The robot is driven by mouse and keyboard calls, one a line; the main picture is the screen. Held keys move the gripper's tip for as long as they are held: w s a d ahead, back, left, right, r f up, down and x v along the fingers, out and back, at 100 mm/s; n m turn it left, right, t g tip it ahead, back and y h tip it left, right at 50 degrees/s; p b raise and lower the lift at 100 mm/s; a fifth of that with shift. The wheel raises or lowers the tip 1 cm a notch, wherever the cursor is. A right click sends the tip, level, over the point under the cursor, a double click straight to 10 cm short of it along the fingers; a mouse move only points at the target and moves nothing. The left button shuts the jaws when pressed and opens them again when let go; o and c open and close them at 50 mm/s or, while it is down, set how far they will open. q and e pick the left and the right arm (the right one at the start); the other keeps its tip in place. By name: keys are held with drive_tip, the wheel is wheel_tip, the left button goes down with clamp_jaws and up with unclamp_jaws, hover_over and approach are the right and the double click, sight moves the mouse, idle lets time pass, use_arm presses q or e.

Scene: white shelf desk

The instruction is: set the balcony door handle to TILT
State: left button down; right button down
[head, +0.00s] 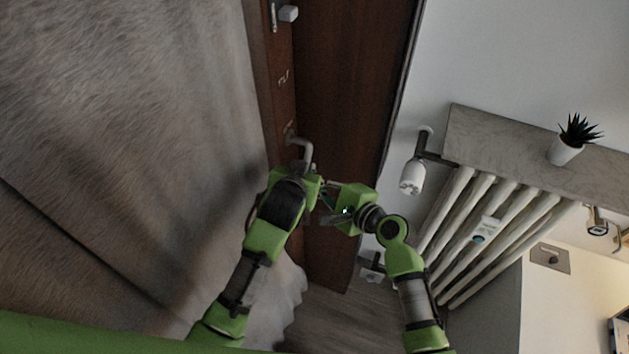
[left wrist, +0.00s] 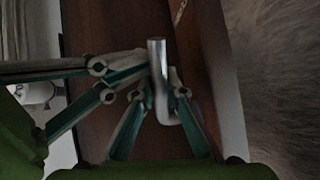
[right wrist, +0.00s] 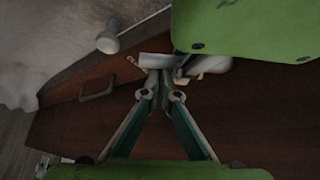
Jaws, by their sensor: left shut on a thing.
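The door handle (head: 304,148) is a grey bent metal lever on the dark brown door frame. In the left wrist view the silver lever (left wrist: 158,75) stands between my left fingers, which are shut on it. My left gripper (head: 312,178) is at the lever's lower end in the head view. My right gripper (head: 328,200) is just to the right of it, close to my left gripper. In the right wrist view its fingertips (right wrist: 160,76) come nearly together, below a grey metal piece; whether they touch it is unclear. The lever's grasped end is partly hidden.
The brown door (head: 345,70) runs down the middle. A grey curtain-like surface (head: 120,110) fills the left. At the right are a radiator (head: 475,235), its white valve (head: 411,178) and a shelf with a potted plant (head: 567,148). Another handle (head: 287,14) is at the top.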

use_arm(q)
drive_tip(key=c, duration=2)
unclamp_jaws()
drive_tip(key=shift+d, duration=0.15)
drive_tip(key=shift+c, duration=0.2)
drive_tip(key=shift+f, duration=0.1)
use_arm(e)
drive_tip(key=shift+s+a+r, duration=0.15)
drive_tip(key=shift+a+r, duration=0.25)
drive_tip(key=shift+a, duration=0.1)
